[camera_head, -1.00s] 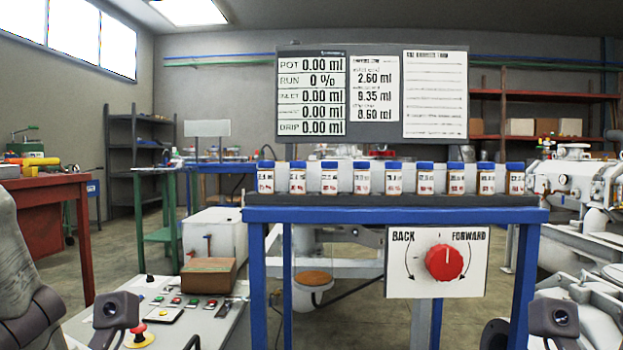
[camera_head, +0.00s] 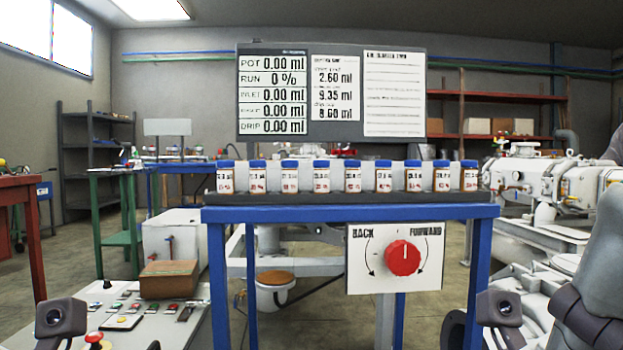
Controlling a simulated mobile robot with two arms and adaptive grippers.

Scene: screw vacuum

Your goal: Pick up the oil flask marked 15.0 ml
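A row of several small oil flasks (camera_head: 352,177) with blue caps and white and brown labels stands upright on the dark top of a blue-framed rack (camera_head: 330,213). The flasks are evenly spaced, with pale panels between them. Their labels are too small to read, so I cannot tell which one is marked 15.0 ml. No gripper fingers show and nothing touches the flasks. Part of my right arm (camera_head: 597,285) shows at the lower right edge.
A display board (camera_head: 330,130) stands behind the flasks. A white panel with a red knob (camera_head: 403,258) hangs below the rack. A control desk with a brown box (camera_head: 168,279) is at lower left. White machinery (camera_head: 545,180) stands at right, and a red table (camera_head: 30,190) at far left.

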